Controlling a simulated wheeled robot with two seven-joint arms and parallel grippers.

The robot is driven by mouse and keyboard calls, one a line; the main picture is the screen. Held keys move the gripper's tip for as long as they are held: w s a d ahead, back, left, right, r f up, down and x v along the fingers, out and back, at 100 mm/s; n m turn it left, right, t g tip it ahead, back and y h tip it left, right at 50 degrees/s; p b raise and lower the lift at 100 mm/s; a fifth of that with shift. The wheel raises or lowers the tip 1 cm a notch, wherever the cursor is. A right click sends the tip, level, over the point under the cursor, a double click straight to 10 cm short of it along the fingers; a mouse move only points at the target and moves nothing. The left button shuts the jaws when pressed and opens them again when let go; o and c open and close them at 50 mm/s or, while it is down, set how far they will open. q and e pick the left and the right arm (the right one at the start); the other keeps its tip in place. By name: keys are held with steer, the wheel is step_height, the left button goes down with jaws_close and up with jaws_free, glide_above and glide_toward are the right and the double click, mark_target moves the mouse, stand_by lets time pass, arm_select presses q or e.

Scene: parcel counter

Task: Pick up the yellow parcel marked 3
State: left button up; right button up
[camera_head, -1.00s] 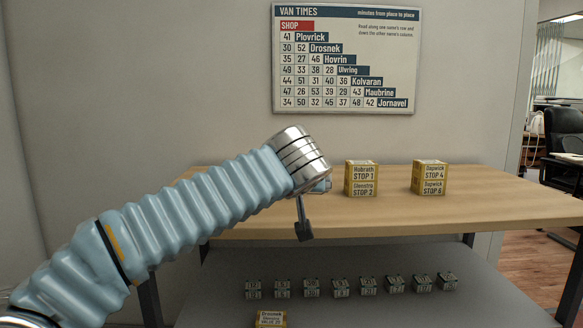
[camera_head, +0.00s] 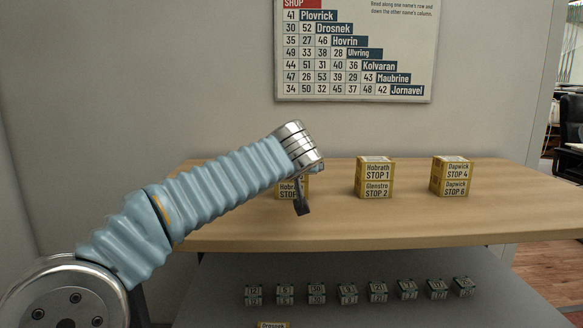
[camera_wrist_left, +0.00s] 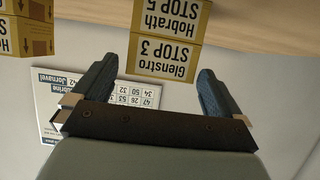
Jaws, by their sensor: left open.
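The yellow parcel marked Glenstro STOP 3 (camera_wrist_left: 163,57) shows upside down in the left wrist view. It is stacked on a yellow parcel marked Hobrath STOP 5 (camera_wrist_left: 172,18), whose lower-left face shows in the head view (camera_head: 289,190). There the STOP 3 parcel is hidden behind my left wrist and gripper. My left gripper (camera_head: 302,205) is open and empty. In the left wrist view its two fingers (camera_wrist_left: 155,84) are spread, with the STOP 3 parcel ahead in the gap between them. I cannot tell whether they touch it. My right gripper is out of view.
On the wooden counter (camera_head: 400,230), to the right, stand a stack marked STOP 1 and STOP 2 (camera_head: 376,178) and one marked STOP 4 and STOP 6 (camera_head: 452,176). A lower grey surface (camera_head: 400,314) holds several small numbered blocks (camera_head: 347,294). A times chart (camera_head: 355,55) hangs behind.

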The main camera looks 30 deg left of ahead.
arm_select(q)
steer(key=p+x, duration=0.1)
steer(key=x, duration=0.4)
steer(key=shift+w+a, duration=0.1)
steer(key=shift+a, duration=0.1)
steer(key=shift+r, duration=0.1)
steer(key=c, duration=0.9)
